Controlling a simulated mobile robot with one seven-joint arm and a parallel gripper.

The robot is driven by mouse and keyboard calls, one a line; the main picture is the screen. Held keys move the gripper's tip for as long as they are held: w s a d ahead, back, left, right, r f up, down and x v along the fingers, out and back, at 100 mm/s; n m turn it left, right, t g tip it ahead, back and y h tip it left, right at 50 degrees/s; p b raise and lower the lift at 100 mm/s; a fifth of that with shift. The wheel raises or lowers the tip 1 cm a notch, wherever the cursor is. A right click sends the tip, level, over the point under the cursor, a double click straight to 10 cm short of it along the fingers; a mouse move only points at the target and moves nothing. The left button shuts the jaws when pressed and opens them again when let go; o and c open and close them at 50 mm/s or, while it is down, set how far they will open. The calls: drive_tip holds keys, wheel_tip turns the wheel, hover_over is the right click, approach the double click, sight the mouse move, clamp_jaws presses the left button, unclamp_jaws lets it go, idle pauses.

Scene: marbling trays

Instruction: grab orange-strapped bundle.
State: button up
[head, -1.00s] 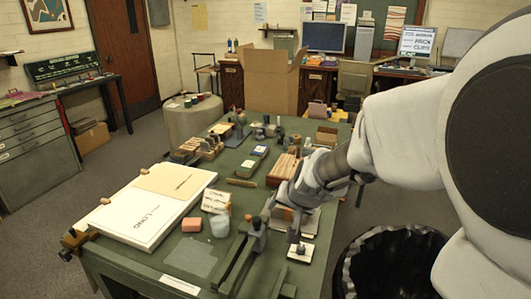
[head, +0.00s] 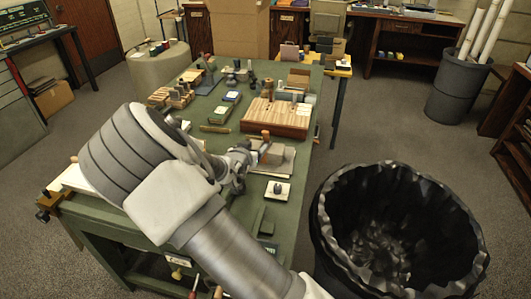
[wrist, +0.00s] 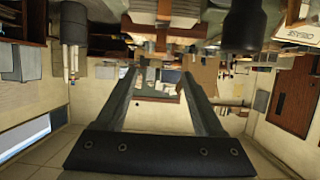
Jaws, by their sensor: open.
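A brown-orange strip near the top centre there may be the strap.
A striped wooden block (head: 276,118) lies behind the bundle, and a small white tile with a dark knob (head: 277,190) in front. Wooden racks (head: 171,97) and jars stand farther back. A large black lined bin (head: 395,235) stands right of the table.

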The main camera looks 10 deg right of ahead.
approach(265, 134)
drive_tip(key=x, duration=0.5)
drive_tip(key=shift+s+d+f, duration=0.1)
drive_tip(key=shift+d+f, duration=0.1)
drive_tip(key=shift+f, duration=0.1)
drive_tip(key=shift+r+x, duration=0.2)
drive_tip(key=shift+x, duration=2.7)
drive_tip(key=shift+a, duration=0.15)
clamp_jaws()
drive_tip(key=shift+r, duration=0.1)
